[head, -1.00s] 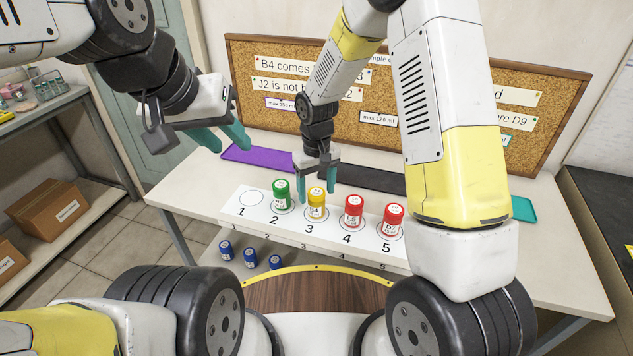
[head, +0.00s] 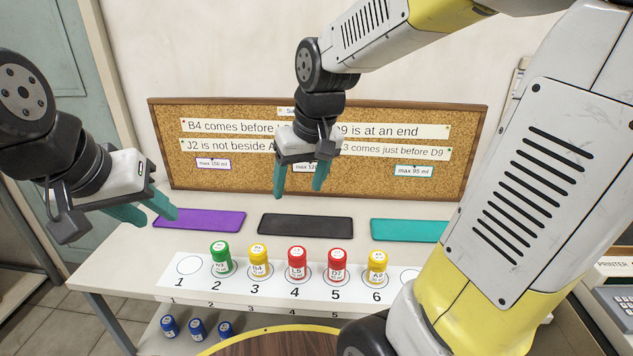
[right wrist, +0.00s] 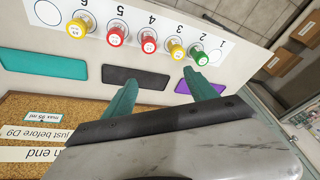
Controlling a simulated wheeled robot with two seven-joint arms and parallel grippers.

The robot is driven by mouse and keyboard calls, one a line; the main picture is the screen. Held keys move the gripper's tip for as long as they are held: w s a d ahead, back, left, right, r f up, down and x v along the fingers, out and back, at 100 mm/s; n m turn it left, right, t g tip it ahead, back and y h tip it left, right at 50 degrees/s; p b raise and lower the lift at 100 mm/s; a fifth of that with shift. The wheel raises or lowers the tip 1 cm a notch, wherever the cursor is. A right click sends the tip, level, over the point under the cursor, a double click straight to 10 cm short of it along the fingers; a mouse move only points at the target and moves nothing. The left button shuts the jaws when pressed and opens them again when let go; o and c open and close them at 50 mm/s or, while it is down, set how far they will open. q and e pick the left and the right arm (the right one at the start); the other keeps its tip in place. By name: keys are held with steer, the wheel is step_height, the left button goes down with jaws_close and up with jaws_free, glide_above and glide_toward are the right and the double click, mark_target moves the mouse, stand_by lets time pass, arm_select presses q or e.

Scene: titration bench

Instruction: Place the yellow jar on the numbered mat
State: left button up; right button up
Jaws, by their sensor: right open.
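The numbered mat (head: 190,283) is a white strip with numbered circles along the table's front. A yellow jar (head: 258,261) stands upright on circle 3; it also shows in the right wrist view (right wrist: 176,50). A second yellow jar (head: 377,266) stands upright on circle 6. A green jar (head: 220,259) is on 2, and red jars are on 4 (head: 297,264) and 5 (head: 337,265). Circle 1 is empty. My right gripper (head: 298,190) is open and empty, raised behind the jars. My left gripper (head: 154,216) is open and empty at the left.
Purple (head: 200,222), black (head: 306,225) and teal (head: 408,230) mats lie bare behind the jars. A corkboard (head: 230,165) with clue labels stands at the back. Blue jars (head: 196,328) sit lower, in front of the mat. My right arm hides the mat's right end in the head view.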

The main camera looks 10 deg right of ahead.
steer(key=s+d+r+m+t, duration=0.2)
steer(key=s+d+r, duration=0.2)
steer(key=s, duration=0.6)
steer(key=shift+r+t+y, duration=0.15)
steer(key=shift+t+y, duration=0.15)
steer(key=shift+t, duration=0.1)
